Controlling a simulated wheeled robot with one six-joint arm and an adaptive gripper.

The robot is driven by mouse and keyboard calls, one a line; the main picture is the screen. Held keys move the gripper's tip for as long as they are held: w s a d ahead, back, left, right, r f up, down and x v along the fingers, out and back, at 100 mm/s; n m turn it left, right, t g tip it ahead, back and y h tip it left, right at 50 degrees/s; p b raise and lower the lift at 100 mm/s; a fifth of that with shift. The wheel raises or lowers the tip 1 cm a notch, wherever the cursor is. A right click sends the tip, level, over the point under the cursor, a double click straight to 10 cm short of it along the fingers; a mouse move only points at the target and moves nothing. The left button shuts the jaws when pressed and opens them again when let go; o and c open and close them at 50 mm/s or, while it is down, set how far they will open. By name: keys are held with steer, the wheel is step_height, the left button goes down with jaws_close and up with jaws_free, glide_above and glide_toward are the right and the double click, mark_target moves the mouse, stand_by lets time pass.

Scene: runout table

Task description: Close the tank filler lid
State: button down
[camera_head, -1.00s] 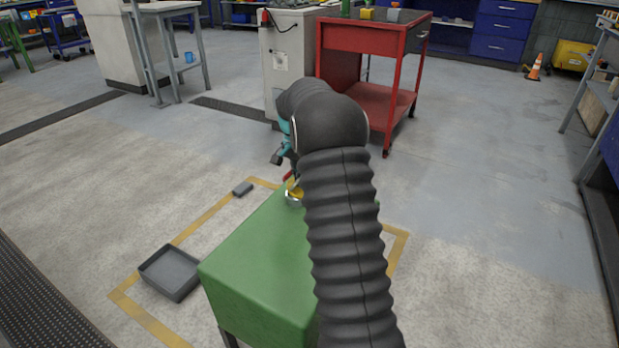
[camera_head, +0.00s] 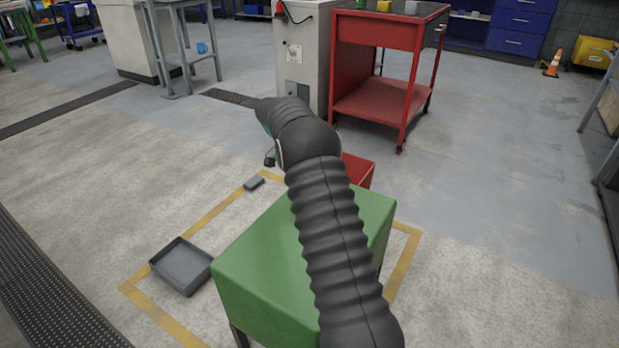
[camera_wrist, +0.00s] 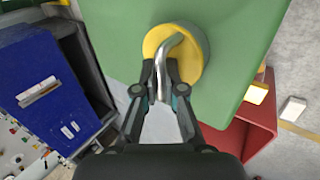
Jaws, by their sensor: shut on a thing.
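The round yellow lid (camera_wrist: 192,48) shows in the wrist view against a green surface (camera_wrist: 112,28). A bent silver handle (camera_wrist: 174,42) crosses its face. My gripper (camera_wrist: 160,70) is shut on this handle, with a dark finger on each side of the rod. In the head view, the green block (camera_head: 262,265) stands on the floor. Whether the lid is seated or raised cannot be told.
A red box (camera_head: 358,171) adjoins the green block's far side. A grey tray (camera_head: 183,265) and a small grey block (camera_head: 254,183) lie on the floor to the left. A red cart (camera_head: 380,97) stands behind.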

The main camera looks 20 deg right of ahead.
steer(key=shift+s+a+f, duration=0.1)
steer(key=shift+a+f, duration=0.1)
steer(key=c, duration=1.5)
jaws_free()
steer(key=shift+a, duration=0.1)
steer(key=shift+d, duration=0.2)
steer(key=shift+r, duration=0.1)
steer(key=shift+r, duration=0.1)
steer(key=shift+v, duration=3.65)
